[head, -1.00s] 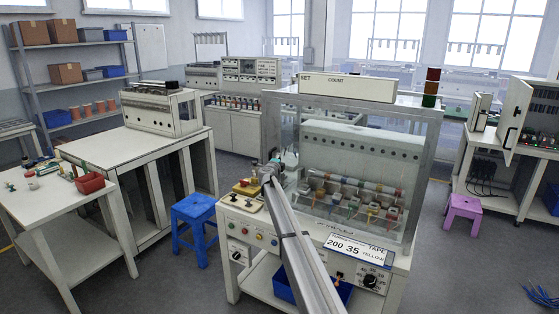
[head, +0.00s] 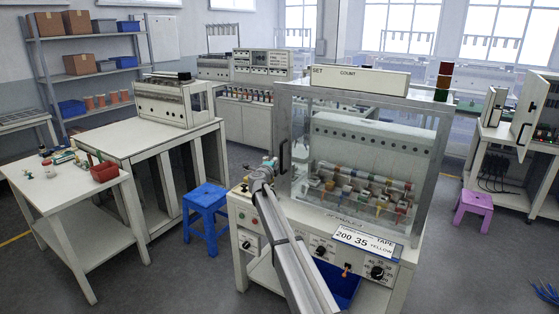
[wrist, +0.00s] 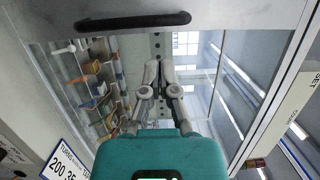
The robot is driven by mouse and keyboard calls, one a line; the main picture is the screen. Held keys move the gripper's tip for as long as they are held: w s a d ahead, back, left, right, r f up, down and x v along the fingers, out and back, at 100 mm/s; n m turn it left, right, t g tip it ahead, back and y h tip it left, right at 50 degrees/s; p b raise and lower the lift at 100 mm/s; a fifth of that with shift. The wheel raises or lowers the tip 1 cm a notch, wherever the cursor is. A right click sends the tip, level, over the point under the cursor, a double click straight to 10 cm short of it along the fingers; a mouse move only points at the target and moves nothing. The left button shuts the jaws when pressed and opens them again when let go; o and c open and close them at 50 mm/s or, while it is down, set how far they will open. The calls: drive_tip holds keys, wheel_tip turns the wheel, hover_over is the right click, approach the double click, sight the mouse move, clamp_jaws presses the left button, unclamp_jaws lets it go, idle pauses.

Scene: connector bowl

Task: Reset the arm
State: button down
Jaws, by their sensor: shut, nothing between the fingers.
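My arm reaches up from the bottom of the head view toward the left front edge of a glass-fronted machine (head: 345,88). My gripper (wrist: 159,68) shows in the wrist view beyond its teal body, with its two fingers drawn together and nothing between them. In the head view the gripper is small and mostly hidden behind my arm's end, so its exact distance from the glass is unclear. A black handle (wrist: 132,20) on a pale frame lies across the top of the wrist view; it also shows in the head view (head: 283,155), close to my arm's end.
The machine's front panel has knobs and a label (head: 364,242); a blue bin (head: 338,283) is below. A blue stool (head: 206,212) and a white table (head: 75,205) with a red bin (head: 104,171) stand left. A purple stool (head: 474,207) stands right. Open floor lies between.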

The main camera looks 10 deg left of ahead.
drive_tip(key=shift+s+a, duration=0.1)
drive_tip(key=shift+s, duration=0.1)
idle(0.3)
drive_tip(key=s+d+f+n+g+y, duration=0.1)
drive_tip(key=s+d+f+n+g, duration=0.5)
drive_tip(key=s, duration=1.2)
drive_tip(key=s+d+f+n+g+y, duration=0.1)
drive_tip(key=s+d+f+n+g, duration=0.5)
drive_tip(key=s+d, duration=0.8)
drive_tip(key=s+d+f+n+g+y, duration=0.2)
drive_tip(key=s+d+f+n+g, duration=0.3)
drive_tip(key=s, duration=1.7)
drive_tip(key=d+f+n, duration=0.1)
drive_tip(key=d+n, duration=0.2)
drive_tip(key=d, duration=0.2)
drive_tip(key=shift+s+f+n+g, duration=0.25)
drive_tip(key=shift+f+n+g, duration=0.05)
drive_tip(key=shift+f+g, duration=0.1)
